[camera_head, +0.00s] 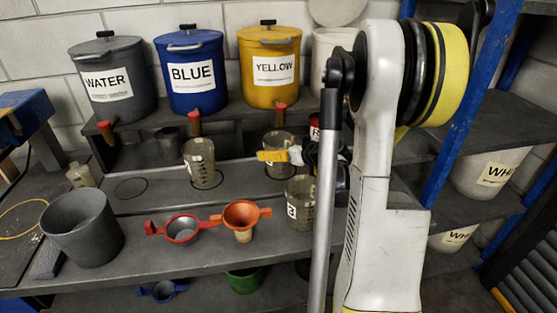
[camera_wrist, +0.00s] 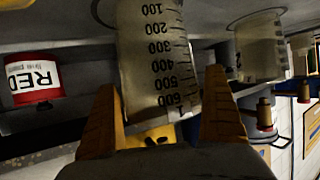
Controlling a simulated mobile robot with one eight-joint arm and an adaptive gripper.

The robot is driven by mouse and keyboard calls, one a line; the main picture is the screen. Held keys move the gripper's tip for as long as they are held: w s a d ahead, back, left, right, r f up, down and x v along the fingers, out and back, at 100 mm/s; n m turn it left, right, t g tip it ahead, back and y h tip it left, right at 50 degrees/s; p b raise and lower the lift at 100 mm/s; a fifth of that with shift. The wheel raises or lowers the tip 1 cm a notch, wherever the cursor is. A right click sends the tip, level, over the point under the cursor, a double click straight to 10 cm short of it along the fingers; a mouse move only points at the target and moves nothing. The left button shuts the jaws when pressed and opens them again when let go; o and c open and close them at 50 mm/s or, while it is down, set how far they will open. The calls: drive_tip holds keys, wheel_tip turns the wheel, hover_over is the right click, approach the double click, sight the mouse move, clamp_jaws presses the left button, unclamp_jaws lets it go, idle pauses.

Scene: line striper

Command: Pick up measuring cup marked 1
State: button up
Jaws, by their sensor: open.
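A clear grey measuring cup (camera_head: 279,141) stands at the back of the bench, partly behind my gripper (camera_head: 273,156). In the wrist view, a measuring cup (camera_wrist: 155,50) with a scale from 100 to 600 appears upside down. It lies beyond and between the two yellow fingertips of my gripper (camera_wrist: 162,82), which are apart. A cup marked 3 (camera_head: 300,212) stands nearer the front.
Blue (camera_head: 190,95), yellow (camera_head: 270,90) and water (camera_head: 112,95) buckets stand on the back shelf. An orange funnel (camera_head: 241,216), a red funnel (camera_head: 181,230) and a grey pot (camera_head: 84,232) occupy the front. A red-labelled can (camera_wrist: 32,80) is beside the cup.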

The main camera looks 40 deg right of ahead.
drive_tip(key=c, duration=1.1)
